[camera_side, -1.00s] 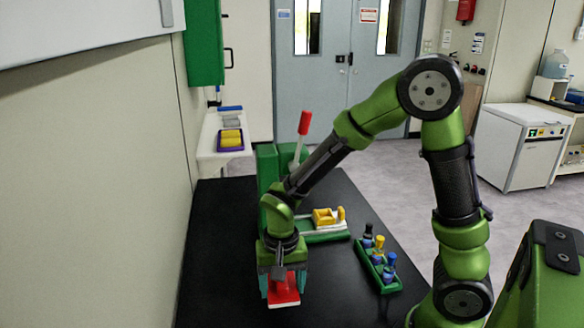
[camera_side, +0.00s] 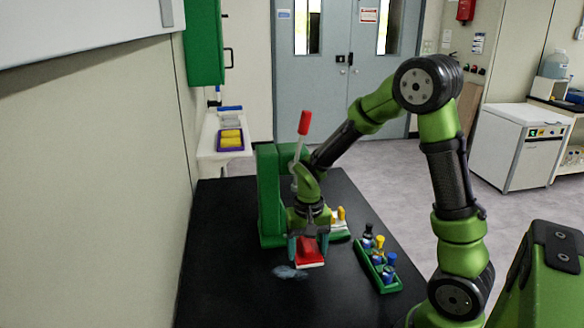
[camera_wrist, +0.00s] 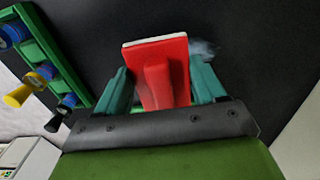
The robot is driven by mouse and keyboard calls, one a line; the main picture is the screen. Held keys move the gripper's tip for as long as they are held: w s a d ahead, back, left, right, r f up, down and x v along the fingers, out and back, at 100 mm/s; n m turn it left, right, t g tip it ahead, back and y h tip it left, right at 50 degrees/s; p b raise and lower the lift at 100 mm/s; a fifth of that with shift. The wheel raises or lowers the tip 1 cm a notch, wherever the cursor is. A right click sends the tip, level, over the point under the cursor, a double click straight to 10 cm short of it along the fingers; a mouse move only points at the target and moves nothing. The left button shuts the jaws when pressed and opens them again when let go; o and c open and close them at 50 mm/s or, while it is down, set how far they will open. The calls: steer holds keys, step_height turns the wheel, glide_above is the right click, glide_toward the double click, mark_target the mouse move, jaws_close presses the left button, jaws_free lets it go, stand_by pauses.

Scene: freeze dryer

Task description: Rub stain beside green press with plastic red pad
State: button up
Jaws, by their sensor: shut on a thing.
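The red pad (camera_side: 310,254) has a pale underside and a raised handle. My gripper (camera_side: 308,243) is shut on that handle, and the wrist view shows its teal fingers (camera_wrist: 163,88) on both sides of the pad (camera_wrist: 172,60). The stain (camera_side: 288,272) is a grey-blue smudge on the black table, just left of and nearer the camera than the pad. Part of it shows beyond the pad in the wrist view (camera_wrist: 203,48). The green press (camera_side: 270,195) with its red-tipped lever stands behind my gripper. I cannot tell whether the pad touches the table.
A green rack (camera_side: 378,268) with several colored-cap bottles stands right of the pad. A yellow piece (camera_side: 340,213) on the press base is partly hidden behind my arm. The black table (camera_side: 320,305) is clear at the front. A wall runs along the left.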

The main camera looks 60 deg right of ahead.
mark_target(307, 274)
steer(key=shift+f, duration=2)
steer(key=shift+w+a+f, duration=0.15)
steer(key=shift+f, duration=0.7)
steer(key=shift+w+a, duration=0.3)
steer(key=shift+c, duration=0.3)
steer(key=shift+w+a, duration=2.35)
steer(key=shift+a, duration=0.05)
steer(key=shift+s+d, duration=2.75)
steer(key=shift+s+d+r, duration=0.1)
steer(key=shift+d, duration=0.05)
steer(key=shift+r, duration=4)
